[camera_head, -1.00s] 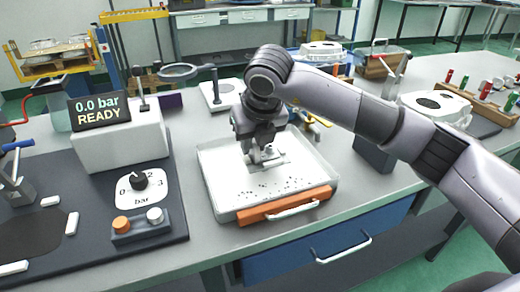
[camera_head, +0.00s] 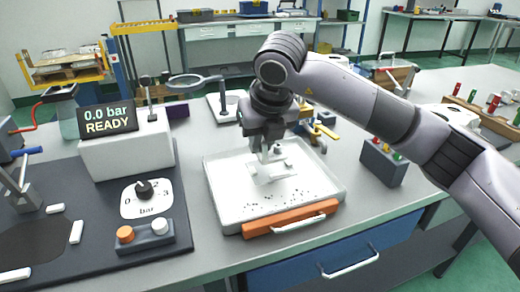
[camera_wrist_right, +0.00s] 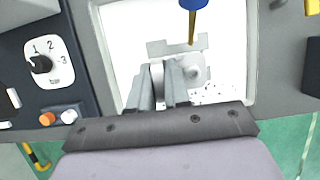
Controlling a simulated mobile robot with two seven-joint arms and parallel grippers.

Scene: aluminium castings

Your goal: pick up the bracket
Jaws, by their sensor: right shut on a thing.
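The bracket is a pale grey metal casting (camera_head: 276,172) over the white tray (camera_head: 222,206). It also shows in the right wrist view (camera_wrist_right: 194,72), with a flat notched plate and a round boss. My right gripper (camera_head: 268,153) comes down from above and is shut on the bracket. In the right wrist view its two fingers (camera_wrist_right: 160,82) close on the bracket's near left part and hide some of it. I cannot tell whether the bracket's underside touches the tray. My left gripper is not in view.
The tray has an orange front edge (camera_head: 290,218) with a handle, and dark chips lie in it. A pressure unit with a READY display (camera_head: 107,119) and a dial (camera_head: 146,197) stand left. A grey block with coloured knobs (camera_head: 384,160) stands right of the tray.

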